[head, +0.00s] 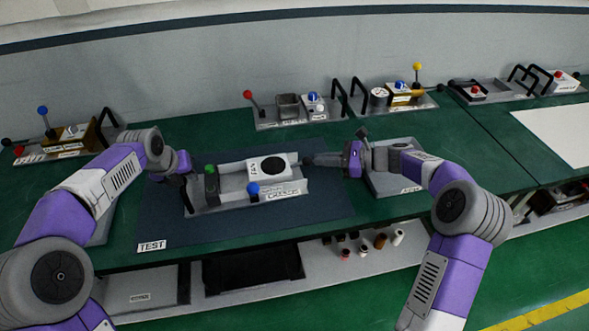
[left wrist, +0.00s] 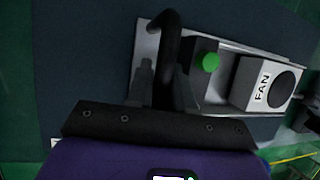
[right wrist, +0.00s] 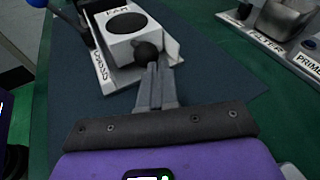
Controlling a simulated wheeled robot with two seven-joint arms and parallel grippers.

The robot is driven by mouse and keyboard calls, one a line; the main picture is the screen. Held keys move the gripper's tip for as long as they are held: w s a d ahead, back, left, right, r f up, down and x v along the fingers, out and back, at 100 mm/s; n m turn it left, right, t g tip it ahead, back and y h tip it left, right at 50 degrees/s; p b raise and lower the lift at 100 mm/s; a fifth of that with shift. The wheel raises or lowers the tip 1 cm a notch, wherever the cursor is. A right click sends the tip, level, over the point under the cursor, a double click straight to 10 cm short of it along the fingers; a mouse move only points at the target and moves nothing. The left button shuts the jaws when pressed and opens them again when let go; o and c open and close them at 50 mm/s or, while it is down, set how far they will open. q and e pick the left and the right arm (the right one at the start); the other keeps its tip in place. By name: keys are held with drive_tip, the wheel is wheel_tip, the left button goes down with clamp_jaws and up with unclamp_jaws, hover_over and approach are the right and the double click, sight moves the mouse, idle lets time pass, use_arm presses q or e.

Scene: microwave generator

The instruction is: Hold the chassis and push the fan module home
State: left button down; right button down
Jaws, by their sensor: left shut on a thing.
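The chassis (head: 232,190) is a grey metal tray on the dark mat, labelled CHASSIS. The fan module (head: 268,167) is a white block with a black round top; it sits at the chassis's right part. A gap shows between it and the dark block with a green knob (left wrist: 210,62) in the left wrist view. My left gripper (head: 186,175) is shut on the black chassis handle (left wrist: 168,45) at the left end. My right gripper (right wrist: 152,70) is shut, its fingertips at the black ball knob (right wrist: 146,52) on the fan's end; whether they touch cannot be told.
A blue-knobbed lever (head: 253,188) stands at the chassis's front side. The TEST mat (head: 300,215) is clear in front. Another grey tray (head: 388,184) lies to the right, under my right arm. Several fixtures with levers and handles line the back of the green bench.

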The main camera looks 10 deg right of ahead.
use_arm(q)
drive_tip(key=shift+s+d+f, duration=0.1)
drive_tip(key=shift+f, duration=0.25)
use_arm(e)
drive_tip(key=shift+a, duration=0.15)
